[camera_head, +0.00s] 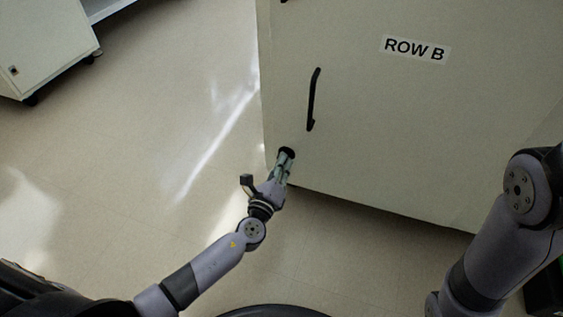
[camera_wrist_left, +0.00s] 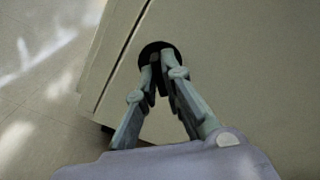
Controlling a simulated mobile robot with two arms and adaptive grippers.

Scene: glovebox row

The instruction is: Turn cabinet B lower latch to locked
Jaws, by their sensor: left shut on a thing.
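Cabinet B (camera_head: 430,130) stands at the right in the head view, with a "ROW B" label on its pale door. The lower latch is a round black piece (camera_head: 287,152) near the door's lower left corner, below the black handle. My left gripper (camera_head: 285,160) reaches it from below. In the left wrist view, the fingers (camera_wrist_left: 163,66) are shut on the dark middle part of the latch (camera_wrist_left: 152,49). The fingers hide most of that part, so its turn angle cannot be told. My right gripper is not in view; only my right arm shows at the right edge.
A black vertical door handle (camera_head: 313,100) sits above the latch. A dark upper fitting (camera_head: 284,1) is cut off at the top edge. Another wheeled cabinet (camera_head: 45,45) stands at the upper left. The floor between the cabinets is clear.

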